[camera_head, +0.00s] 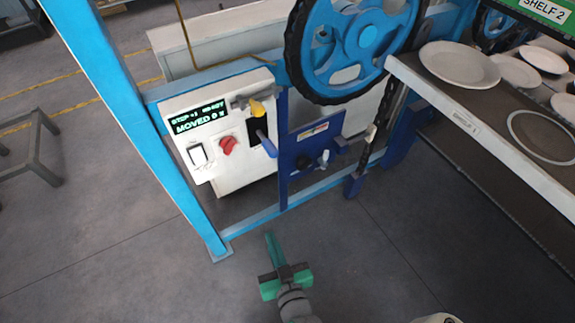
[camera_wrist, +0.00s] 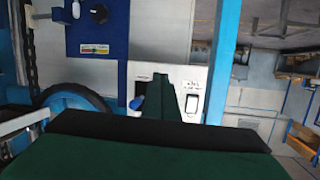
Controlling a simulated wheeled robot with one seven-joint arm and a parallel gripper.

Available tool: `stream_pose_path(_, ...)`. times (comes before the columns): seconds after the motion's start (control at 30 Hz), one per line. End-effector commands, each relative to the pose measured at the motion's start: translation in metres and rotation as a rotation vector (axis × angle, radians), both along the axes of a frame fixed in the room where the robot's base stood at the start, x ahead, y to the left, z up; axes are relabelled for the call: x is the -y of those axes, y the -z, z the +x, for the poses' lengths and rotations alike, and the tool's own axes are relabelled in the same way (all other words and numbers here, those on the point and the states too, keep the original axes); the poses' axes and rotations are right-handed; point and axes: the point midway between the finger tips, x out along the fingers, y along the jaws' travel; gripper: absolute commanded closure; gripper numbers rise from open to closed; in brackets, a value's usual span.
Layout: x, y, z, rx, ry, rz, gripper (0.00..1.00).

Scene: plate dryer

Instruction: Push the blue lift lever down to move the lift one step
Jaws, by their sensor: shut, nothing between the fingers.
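The blue lift lever (camera_head: 267,143) sticks out of a dark slot on the white control box (camera_head: 235,178). In the wrist view the lever (camera_wrist: 138,102) shows just left of my fingers. The box's display (camera_head: 200,118) reads "MOVED 0" on its lower line; the upper line is small and hard to read. A red knob (camera_head: 228,145), a white rocker switch (camera_head: 198,155) and a yellow piece (camera_head: 258,108) are on the box. My gripper (camera_head: 271,240) is shut and empty, below and in front of the box, apart from the lever. In the wrist view my gripper (camera_wrist: 160,80) hides part of the box.
A blue panel (camera_head: 312,150) with a knob stands right of the box. A blue wheel with a chain (camera_head: 350,45) is above. A shelf (camera_head: 480,125) with white plates is at the right. A light blue post (camera_head: 135,130) stands left. The floor in front is clear.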

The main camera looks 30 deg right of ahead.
Motion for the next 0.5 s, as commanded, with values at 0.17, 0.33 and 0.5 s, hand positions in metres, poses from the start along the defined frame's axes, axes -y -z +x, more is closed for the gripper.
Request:
stream_pose_path(0.17, 0.037, -0.027, 0.047, 0.054, -0.022, 0.006, 1.0)
stream_pose_path(0.33, 0.069, -0.064, 0.082, 0.117, -0.074, -0.011, 1.0)
stream_pose_path(0.5, 0.097, -0.107, 0.105, 0.188, -0.136, -0.05, 1.0)
